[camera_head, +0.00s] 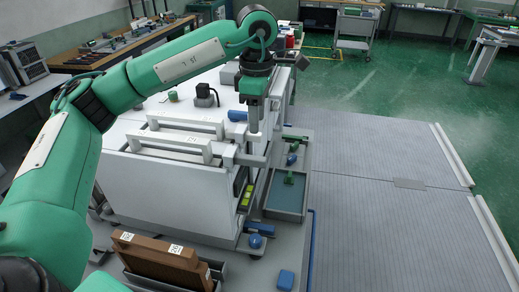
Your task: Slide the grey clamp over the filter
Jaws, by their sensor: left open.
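A large white box (165,183) stands in front of me. Grey-white rails with brackets (185,144) run along its upper near edge; they look like the grey clamp, but I cannot tell for sure. No filter can be told apart clearly at this size. My left arm comes in from the left and reaches over the box. My left gripper (254,122) points down at the box's right edge, close to the right end of the rails. It is open, with nothing seen between its fingers; contact with the rail cannot be told. My right gripper is out of view.
A grey tray (285,212) with small green and blue parts lies right of the box. A brown box (160,256) with white labels stands at the lower left. A blue block (286,280) lies at the bottom. The ribbed grey floor platform (390,230) at right is clear.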

